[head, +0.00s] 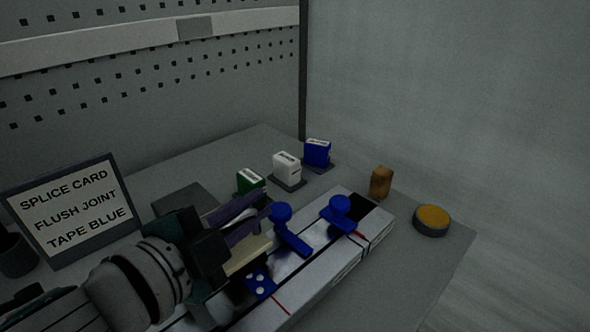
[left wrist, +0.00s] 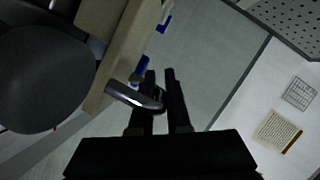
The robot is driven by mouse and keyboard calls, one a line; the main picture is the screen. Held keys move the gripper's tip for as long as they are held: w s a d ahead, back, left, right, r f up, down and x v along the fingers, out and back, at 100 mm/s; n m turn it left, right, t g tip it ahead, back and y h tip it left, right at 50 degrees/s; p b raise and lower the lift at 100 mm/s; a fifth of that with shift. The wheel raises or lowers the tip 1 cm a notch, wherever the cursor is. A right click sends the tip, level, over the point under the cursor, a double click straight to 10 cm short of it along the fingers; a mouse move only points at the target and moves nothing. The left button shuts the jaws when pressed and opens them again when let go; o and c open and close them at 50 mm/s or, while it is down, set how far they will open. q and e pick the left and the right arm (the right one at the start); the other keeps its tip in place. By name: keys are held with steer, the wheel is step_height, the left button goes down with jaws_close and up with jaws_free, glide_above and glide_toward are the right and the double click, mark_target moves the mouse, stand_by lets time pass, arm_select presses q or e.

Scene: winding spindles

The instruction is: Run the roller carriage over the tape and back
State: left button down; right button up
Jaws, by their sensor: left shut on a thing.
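My left gripper (head: 258,207) comes in from the left over the splicing block (head: 322,262), a long pale bench piece with a dark channel. A beige block (head: 250,252), seemingly the roller carriage, sits under its fingers. In the left wrist view the gripper (left wrist: 161,74) is shut on a grey metal handle (left wrist: 132,96) beside the beige body (left wrist: 116,45). Two blue clamps, a nearer one (head: 291,238) and a farther one (head: 341,214), stand on the block. A blue piece with white dots (head: 260,284), perhaps the tape, lies near the carriage. My arm hides the block's near-left part.
A splice card sign (head: 72,212) stands at left beside a dark cup (head: 16,256). Green (head: 250,182), white (head: 286,166) and blue (head: 317,152) boxes stand behind the block. A brown block (head: 381,182) and a yellow-topped round tin (head: 432,220) stand at right, near the table edge.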

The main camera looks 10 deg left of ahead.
arm_select(q)
steer(key=w+a, duration=0.3)
steer(key=w+a+b, duration=0.1)
steer(key=w+a, duration=0.2)
steer(key=a, duration=0.1)
steer(key=shift+a, duration=0.2)
steer(key=shift+f, duration=0.1)
steer(key=c, duration=1.1)
jaws_free()
steer(key=shift+w+a, duration=0.1)
steer(key=shift+w, duration=0.1)
steer(key=shift+o, duration=1)
steer(key=p+v, duration=0.1)
steer(key=v, duration=0.9)
